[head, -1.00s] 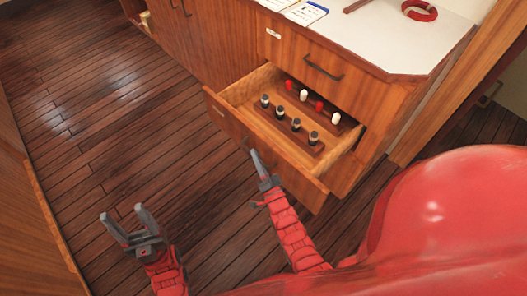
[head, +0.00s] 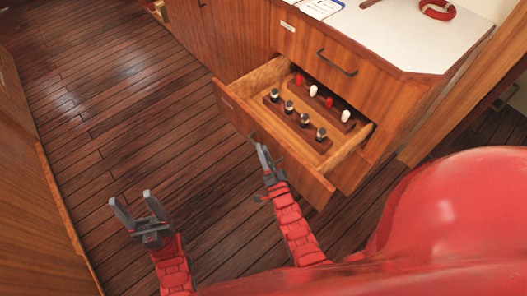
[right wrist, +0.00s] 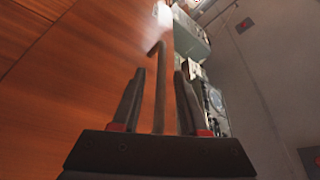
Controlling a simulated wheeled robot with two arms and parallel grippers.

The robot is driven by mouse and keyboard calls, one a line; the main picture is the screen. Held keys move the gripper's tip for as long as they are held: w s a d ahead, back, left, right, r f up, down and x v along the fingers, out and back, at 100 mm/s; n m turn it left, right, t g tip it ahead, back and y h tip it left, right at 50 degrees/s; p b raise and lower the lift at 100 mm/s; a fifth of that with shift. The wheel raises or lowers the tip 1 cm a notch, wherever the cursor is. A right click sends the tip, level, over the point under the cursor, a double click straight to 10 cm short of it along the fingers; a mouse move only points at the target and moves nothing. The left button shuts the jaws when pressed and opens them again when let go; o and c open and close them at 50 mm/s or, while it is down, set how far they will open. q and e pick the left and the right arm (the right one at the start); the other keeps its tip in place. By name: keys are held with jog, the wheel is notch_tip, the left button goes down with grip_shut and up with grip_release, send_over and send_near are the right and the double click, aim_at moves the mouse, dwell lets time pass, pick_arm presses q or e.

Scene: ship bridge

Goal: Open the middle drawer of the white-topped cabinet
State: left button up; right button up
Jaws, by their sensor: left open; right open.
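The white-topped cabinet (head: 398,38) stands at the upper right in the head view. Its middle drawer (head: 235,113) is pulled well out, showing dark-topped bottles and red and white pieces in wooden racks. The top drawer (head: 312,48) above it is shut. My right gripper (head: 262,154) is at the outer face of the middle drawer. In the right wrist view its open fingers (right wrist: 157,85) stand either side of a dark handle bar (right wrist: 160,72) in front of wood; contact cannot be told. My left gripper (head: 131,198) is open and empty over the floor.
A red ring (head: 437,9) and a blue-and-white booklet (head: 322,8) lie on the white top. More wooden cabinet fronts (head: 228,32) run to the left. The plank floor (head: 120,125) left of the drawer is clear.

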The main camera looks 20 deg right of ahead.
jog(key=v, duration=1.7)
jog(key=shift+s, duration=0.2)
